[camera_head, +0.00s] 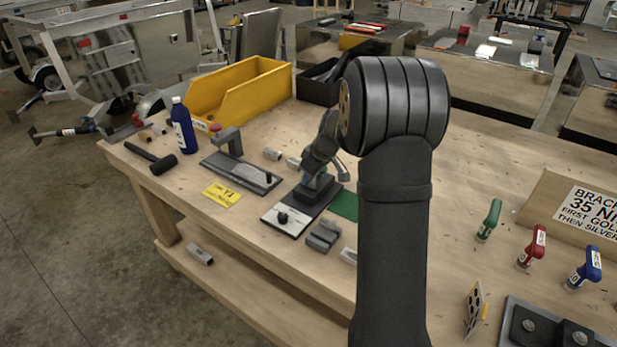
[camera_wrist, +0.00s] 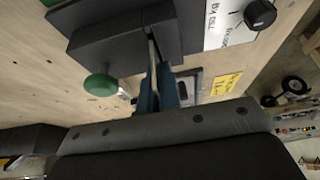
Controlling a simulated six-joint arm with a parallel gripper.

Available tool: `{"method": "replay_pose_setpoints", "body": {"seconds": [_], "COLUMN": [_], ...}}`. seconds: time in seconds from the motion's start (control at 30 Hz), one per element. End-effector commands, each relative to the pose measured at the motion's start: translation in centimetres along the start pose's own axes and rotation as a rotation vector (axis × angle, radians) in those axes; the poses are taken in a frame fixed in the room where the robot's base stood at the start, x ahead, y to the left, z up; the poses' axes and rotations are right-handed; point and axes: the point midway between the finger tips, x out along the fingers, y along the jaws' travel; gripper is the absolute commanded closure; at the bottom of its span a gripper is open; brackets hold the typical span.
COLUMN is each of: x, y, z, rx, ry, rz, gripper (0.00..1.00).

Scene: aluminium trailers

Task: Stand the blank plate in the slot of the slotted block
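The dark slotted block (camera_head: 318,191) sits on a fixture base beside a white label plate with a black knob. It fills the upper middle of the wrist view (camera_wrist: 100,45). My gripper (camera_head: 311,178) is low over this block, pointing down. In the wrist view its blue fingers (camera_wrist: 157,88) are close together. A thin light strip, which looks like the blank plate (camera_wrist: 152,52) edge-on, runs from between the fingers to the block's slot. The fingers appear closed on it. How deep it sits in the slot is hidden. In the head view my wrist largely hides it.
A grey block (camera_head: 323,236) lies right of the fixture. A slotted stand with a long base (camera_head: 240,174), a yellow card (camera_head: 221,195) and a blue bottle (camera_head: 183,127) are to the left. A yellow bin (camera_head: 238,92) stands behind. A round green knob (camera_wrist: 101,85) is close in the wrist view.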

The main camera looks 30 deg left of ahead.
Motion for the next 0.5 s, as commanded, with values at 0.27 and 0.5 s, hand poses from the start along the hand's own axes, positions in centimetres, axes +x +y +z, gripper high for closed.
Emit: {"method": "replay_pose_setpoints", "body": {"seconds": [0.27, 0.5], "x": [0.62, 0.97], "y": [-0.02, 0.00], "z": [0.26, 0.39], "rx": [0.001, 0.001], "ry": [0.000, 0.000], "rz": [-0.001, 0.000], "gripper": [1.00, 0.85]}}
